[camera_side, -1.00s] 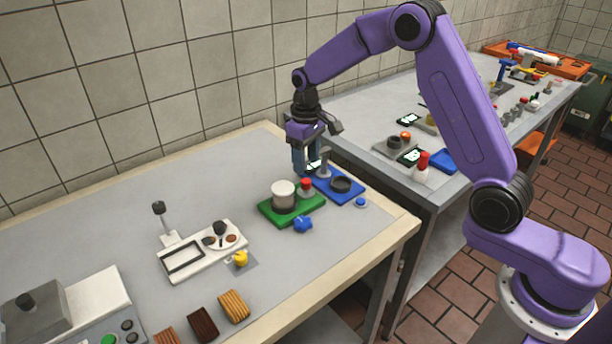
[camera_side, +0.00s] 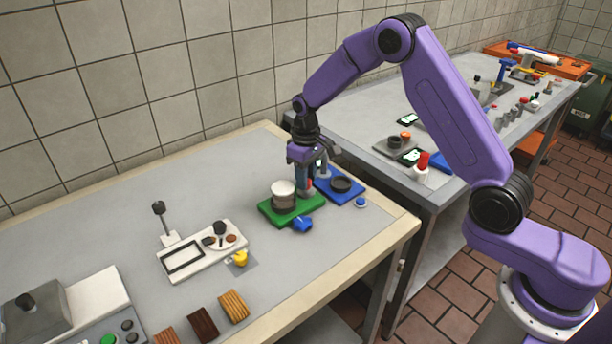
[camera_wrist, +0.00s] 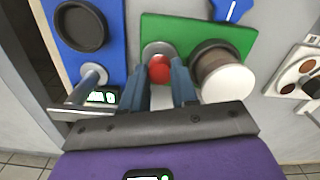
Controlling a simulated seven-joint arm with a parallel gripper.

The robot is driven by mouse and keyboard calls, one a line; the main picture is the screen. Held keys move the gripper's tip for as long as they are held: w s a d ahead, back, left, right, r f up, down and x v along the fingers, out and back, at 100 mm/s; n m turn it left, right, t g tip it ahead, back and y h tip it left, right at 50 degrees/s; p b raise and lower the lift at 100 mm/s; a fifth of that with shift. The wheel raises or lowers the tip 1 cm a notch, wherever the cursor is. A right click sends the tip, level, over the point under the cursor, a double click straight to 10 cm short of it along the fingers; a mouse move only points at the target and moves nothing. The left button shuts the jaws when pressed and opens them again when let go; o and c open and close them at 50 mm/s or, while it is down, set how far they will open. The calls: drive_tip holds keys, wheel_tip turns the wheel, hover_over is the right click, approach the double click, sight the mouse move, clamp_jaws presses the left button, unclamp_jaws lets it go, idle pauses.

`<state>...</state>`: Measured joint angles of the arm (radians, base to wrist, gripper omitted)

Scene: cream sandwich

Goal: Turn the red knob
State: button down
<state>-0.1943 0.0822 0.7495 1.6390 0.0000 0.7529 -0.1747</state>
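The red knob (camera_wrist: 160,70) sits on a grey round base on the green board (camera_wrist: 190,28). In the side view the red knob (camera_side: 308,184) shows only partly, beside my fingers. My gripper (camera_side: 305,190) points down over the green board. In the wrist view my gripper's two blue fingers (camera_wrist: 159,75) stand on either side of the red knob, with narrow gaps showing. The gripper looks open around it. Whether a finger touches the knob is hard to see.
A white-topped dark cylinder (camera_wrist: 225,80) stands close to the right finger. The blue board (camera_side: 352,195) with a black ring and grey post (camera_wrist: 93,75) lies on the other side. A blue handle (camera_side: 302,223) sits at the green board's front edge.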

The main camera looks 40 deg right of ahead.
drive_tip(key=shift+m, duration=0.3)
drive_tip(key=shift+m, duration=2.7)
drive_tip(key=c, duration=0.9)
unclamp_jaws()
drive_tip(key=shift+o, duration=0.2)
drive_tip(key=shift+r, duration=0.1)
wheel_tip(320, 180, up, 17)
drive_tip(key=shift+r, duration=0.15)
